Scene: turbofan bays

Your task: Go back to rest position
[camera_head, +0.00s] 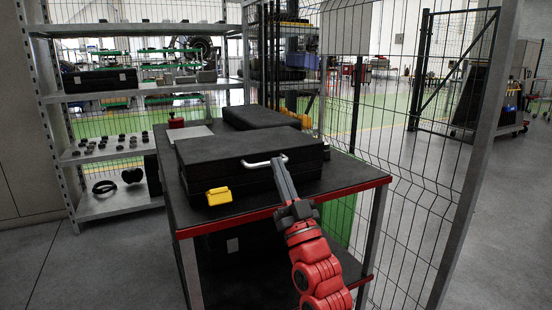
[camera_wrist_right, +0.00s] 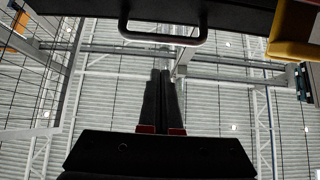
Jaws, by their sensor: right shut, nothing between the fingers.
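My right gripper (camera_head: 278,159) comes up from the bottom on its red arm. Its fingers are shut and empty, and their tips overlap the right end of the case's handle in the head view. In the right wrist view the shut fingers (camera_wrist_right: 161,73) stand below the handle (camera_wrist_right: 163,38), with a visible gap between. The black case (camera_head: 232,150) lies closed on the table, its pale handle (camera_head: 262,163) on the front face. My left gripper is not in view.
The case sits on a black table with a red edge (camera_head: 350,186). A yellow latch (camera_head: 218,196) is on its front left. A second black case (camera_head: 258,117) lies behind. A metal shelf (camera_head: 120,204) stands left, a wire fence (camera_head: 420,190) right.

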